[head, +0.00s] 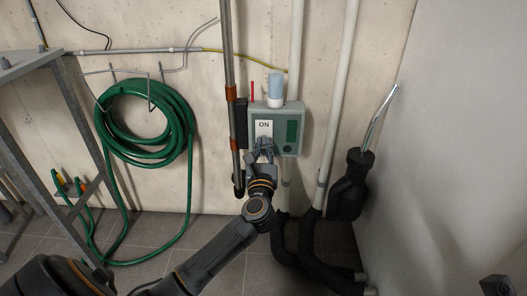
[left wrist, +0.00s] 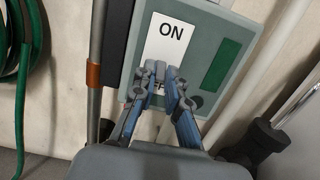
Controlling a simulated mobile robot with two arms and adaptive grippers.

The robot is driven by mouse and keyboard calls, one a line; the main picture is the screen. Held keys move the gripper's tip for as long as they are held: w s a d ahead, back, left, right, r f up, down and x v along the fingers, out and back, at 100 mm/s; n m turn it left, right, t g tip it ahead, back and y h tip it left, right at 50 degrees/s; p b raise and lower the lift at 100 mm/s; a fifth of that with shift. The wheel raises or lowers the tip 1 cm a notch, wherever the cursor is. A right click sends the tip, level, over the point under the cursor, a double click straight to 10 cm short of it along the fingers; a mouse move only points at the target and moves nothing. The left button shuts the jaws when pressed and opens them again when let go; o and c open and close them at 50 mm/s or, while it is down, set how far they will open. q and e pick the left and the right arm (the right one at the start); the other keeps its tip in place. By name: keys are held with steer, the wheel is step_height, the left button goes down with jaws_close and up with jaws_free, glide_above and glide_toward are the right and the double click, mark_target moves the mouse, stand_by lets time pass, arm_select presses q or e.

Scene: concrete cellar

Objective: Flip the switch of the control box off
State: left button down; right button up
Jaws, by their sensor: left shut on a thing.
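The control box (head: 290,115) is a grey-green box on the back wall, with a white plate reading "ON" at its top (head: 264,127). In the left wrist view the box (left wrist: 133,75) fills the top middle, and its "ON" plate (left wrist: 172,30) shows clearly. Lettering lower on the plate is mostly covered by my fingers. My left gripper (head: 263,147) is at the plate's lower part, below "ON".
A vertical pipe with orange clamps (head: 232,120) runs just left of the box. A coiled green hose (head: 178,150) hangs further left, behind a metal frame (head: 75,120). Pale pipes (head: 335,110) and a black fitting (head: 348,190) stand to the right.

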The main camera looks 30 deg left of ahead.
arm_select(q)
steer(key=c, duration=1.4)
jaws_free()
steer(key=shift+o, duration=0.2)
steer(key=v, duration=1.2)
steer(key=shift+d+f, duration=0.1)
